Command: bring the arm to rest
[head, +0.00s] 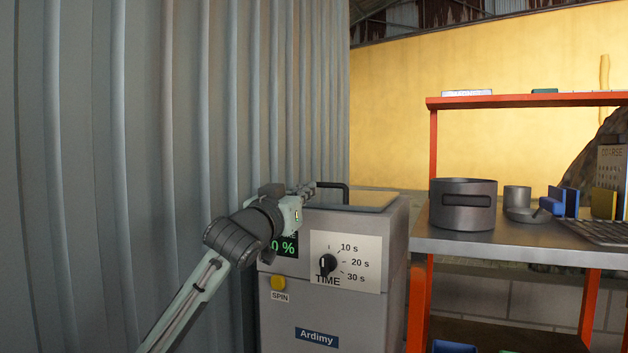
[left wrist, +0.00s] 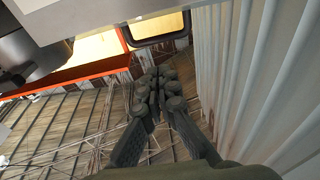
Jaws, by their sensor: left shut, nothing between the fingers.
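My left arm comes in from the lower left in the head view. My left gripper (head: 308,189) is beside the top of a grey machine labelled Ardimy (head: 335,325), close to the black handle on its lid (head: 365,199). I cannot tell whether it touches the handle. In the left wrist view the dark fingers of the left gripper (left wrist: 158,80) are together with nothing between them. My wrist hides part of the machine's green percent display (head: 285,247). My right gripper is not in view.
The machine's front has a time dial (head: 326,263) and a yellow SPIN button (head: 278,283). A corrugated metal wall (head: 150,120) stands close on the left. To the right, a red-framed bench (head: 470,243) carries a grey pot (head: 463,205), a small cup (head: 517,197) and blue blocks.

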